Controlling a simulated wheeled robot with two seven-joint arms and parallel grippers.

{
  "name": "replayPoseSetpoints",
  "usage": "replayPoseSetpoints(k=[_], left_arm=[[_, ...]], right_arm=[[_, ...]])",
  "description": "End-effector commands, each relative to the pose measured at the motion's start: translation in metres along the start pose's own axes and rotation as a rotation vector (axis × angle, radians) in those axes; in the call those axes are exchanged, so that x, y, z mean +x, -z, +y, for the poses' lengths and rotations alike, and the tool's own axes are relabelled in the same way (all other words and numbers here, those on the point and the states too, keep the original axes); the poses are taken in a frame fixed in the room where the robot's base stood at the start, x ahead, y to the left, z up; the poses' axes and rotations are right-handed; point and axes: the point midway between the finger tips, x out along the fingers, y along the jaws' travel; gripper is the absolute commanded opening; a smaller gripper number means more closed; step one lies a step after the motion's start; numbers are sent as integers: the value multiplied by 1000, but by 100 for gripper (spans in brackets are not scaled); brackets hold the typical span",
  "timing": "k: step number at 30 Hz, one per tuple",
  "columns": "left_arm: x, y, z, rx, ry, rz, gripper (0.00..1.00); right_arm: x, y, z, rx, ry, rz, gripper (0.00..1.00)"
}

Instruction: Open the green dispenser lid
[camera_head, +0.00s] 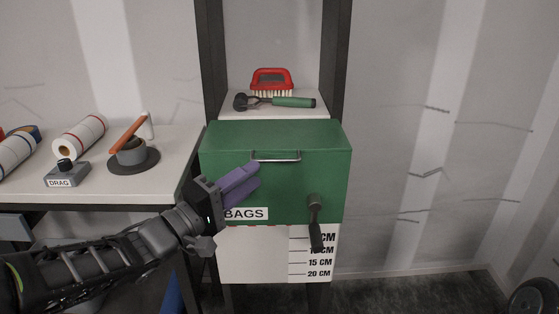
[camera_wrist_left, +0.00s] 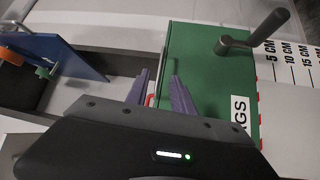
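The green dispenser (camera_head: 300,185) stands at the middle of the head view, and its green lid (camera_head: 270,134) looks shut. A metal bar handle (camera_head: 277,158) sits at the front edge of the lid. My left gripper (camera_head: 258,174), with purple fingers, is in front of the dispenser, just left of and below the handle. In the left wrist view its fingers (camera_wrist_left: 160,85) are apart with a gap, and nothing is clearly held. The dispenser's green face (camera_wrist_left: 190,60) lies beyond them there. My right gripper is not in view.
A dark crank (camera_head: 315,215) sticks out from the dispenser's front, right of my gripper. A red brush (camera_head: 272,80) and a green-handled tool (camera_head: 290,102) lie on the shelf behind the lid. A white table (camera_head: 110,188) with rolls stands left.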

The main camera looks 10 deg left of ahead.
Motion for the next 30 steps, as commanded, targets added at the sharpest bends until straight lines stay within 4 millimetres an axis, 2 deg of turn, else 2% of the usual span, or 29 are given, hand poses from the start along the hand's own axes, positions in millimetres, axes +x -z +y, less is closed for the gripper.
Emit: replayPoseSetpoints(k=[5, 18, 29, 30], left_arm=[[11, 0, -2, -1, 1, 0, 29], [72, 0, -2, -1, 1, 0, 29], [78, 0, -1, 0, 1, 1, 29], [78, 0, -1, 0, 1, 1, 26]], right_arm=[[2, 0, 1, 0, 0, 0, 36], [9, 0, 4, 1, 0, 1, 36], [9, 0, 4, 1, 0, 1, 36], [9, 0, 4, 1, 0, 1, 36]])
